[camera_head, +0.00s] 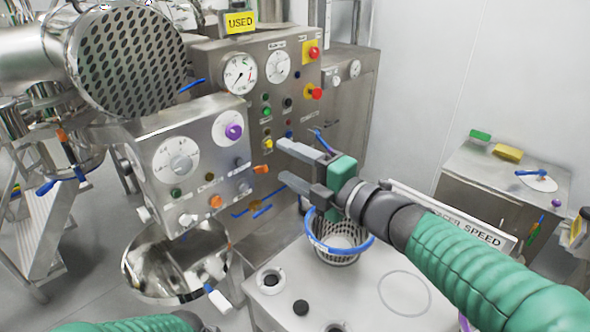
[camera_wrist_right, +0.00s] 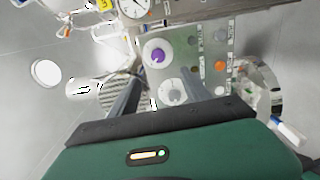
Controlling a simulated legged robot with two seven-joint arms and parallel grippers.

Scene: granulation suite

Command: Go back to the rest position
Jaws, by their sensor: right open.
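My right gripper (camera_head: 282,163) reaches in from the right in the head view. Its two grey fingers are apart with nothing between them, and they point left toward the control panel. The right wrist view shows the same open fingers (camera_wrist_right: 160,92) in front of the panel box with its purple knob (camera_wrist_right: 157,56). I cannot tell from these views whether the fingertips touch anything. My left arm (camera_head: 130,324) shows only as a green sleeve at the bottom edge of the head view. Its gripper is not clearly seen.
The steel control box (camera_head: 190,160) with dials and knobs stands left of my right gripper. A blue-rimmed basket (camera_head: 338,243) sits below it on a pale worktop (camera_head: 370,305). A steel bowl (camera_head: 175,265) is lower left. A steel cabinet (camera_head: 480,185) stands at right.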

